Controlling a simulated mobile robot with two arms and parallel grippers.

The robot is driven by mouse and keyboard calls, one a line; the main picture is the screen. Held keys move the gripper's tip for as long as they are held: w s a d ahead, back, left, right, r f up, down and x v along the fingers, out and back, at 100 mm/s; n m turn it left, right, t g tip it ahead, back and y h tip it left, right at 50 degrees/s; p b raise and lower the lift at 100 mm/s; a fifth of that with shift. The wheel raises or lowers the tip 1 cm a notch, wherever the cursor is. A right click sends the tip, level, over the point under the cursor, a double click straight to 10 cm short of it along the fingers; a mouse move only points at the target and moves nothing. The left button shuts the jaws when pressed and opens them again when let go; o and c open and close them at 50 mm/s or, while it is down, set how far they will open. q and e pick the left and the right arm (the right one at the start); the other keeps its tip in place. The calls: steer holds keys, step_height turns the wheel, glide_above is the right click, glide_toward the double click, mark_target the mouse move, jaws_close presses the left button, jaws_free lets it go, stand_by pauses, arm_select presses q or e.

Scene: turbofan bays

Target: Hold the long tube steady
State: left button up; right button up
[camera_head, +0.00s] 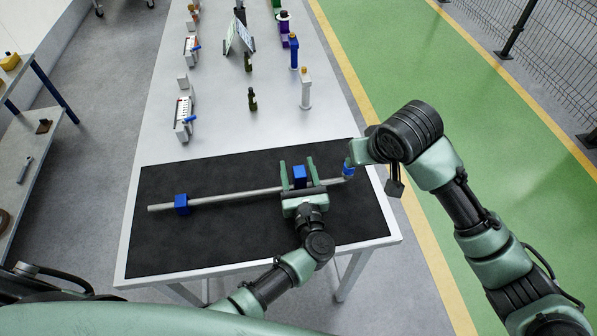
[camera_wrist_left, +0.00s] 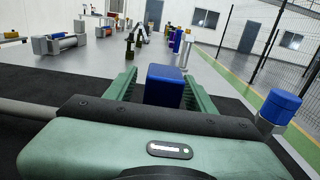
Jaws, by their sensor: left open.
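The long grey tube (camera_head: 237,197) lies across the black mat (camera_head: 165,242), passing through a blue block (camera_head: 181,204) near its left end. A second blue block (camera_head: 300,172) stands near its right part. My left gripper (camera_head: 298,164) is open, with its fingers on either side of this second block; the block also shows between the fingers in the left wrist view (camera_wrist_left: 164,86). The gripper body hides part of the tube. A blue-capped piece (camera_head: 348,169) is at the tube's right end, close to my right arm's end.
The table (camera_head: 222,128) holds several bottles and a white bottle (camera_head: 305,88) beyond the mat. White racks (camera_head: 184,118) stand along its left side. A side shelf (camera_head: 32,150) is at the far left. The mat's front left is clear.

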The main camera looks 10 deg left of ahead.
arm_select(q)
jaws_close()
stand_by(1.3)
